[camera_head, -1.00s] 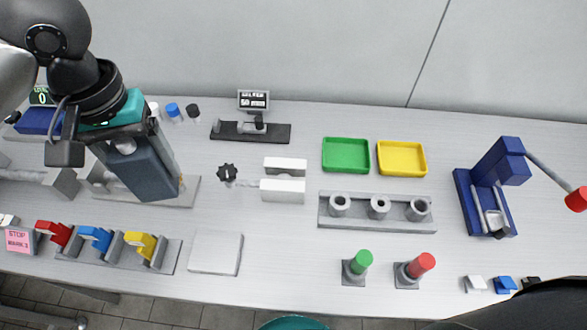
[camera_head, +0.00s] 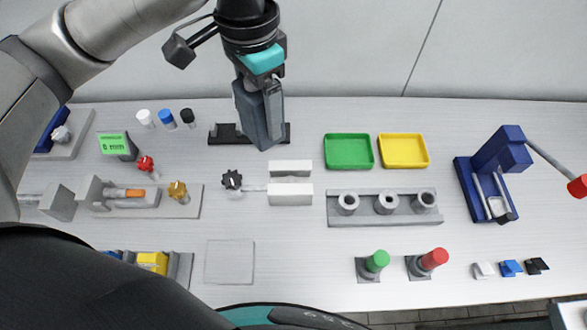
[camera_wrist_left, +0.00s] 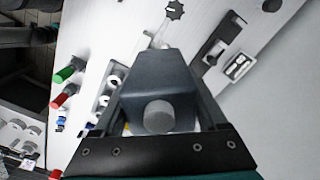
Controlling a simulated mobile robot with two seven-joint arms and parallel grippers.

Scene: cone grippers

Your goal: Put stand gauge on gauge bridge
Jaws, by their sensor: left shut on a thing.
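My left gripper (camera_head: 265,138) is shut on a dark slate block (camera_head: 250,112), apparently the stand gauge. In the left wrist view the block (camera_wrist_left: 165,68) sits between the fingers, its round grey knob facing the palm. The black base (camera_head: 222,134) at the back, probably the gauge bridge, is partly hidden behind the gripper and block. In the wrist view this base (camera_wrist_left: 213,53) lies to the right of the block, with a small grey post and a black piece on it. I cannot tell whether block and base touch. My right gripper is not in view.
A display sign (camera_wrist_left: 240,67) stands by the black base. A white clamp block (camera_head: 290,195) with a black star knob (camera_head: 232,180) is in front. Green (camera_head: 347,151) and yellow (camera_head: 403,151) trays lie to the right. Three capped pegs (camera_head: 167,119) stand left.

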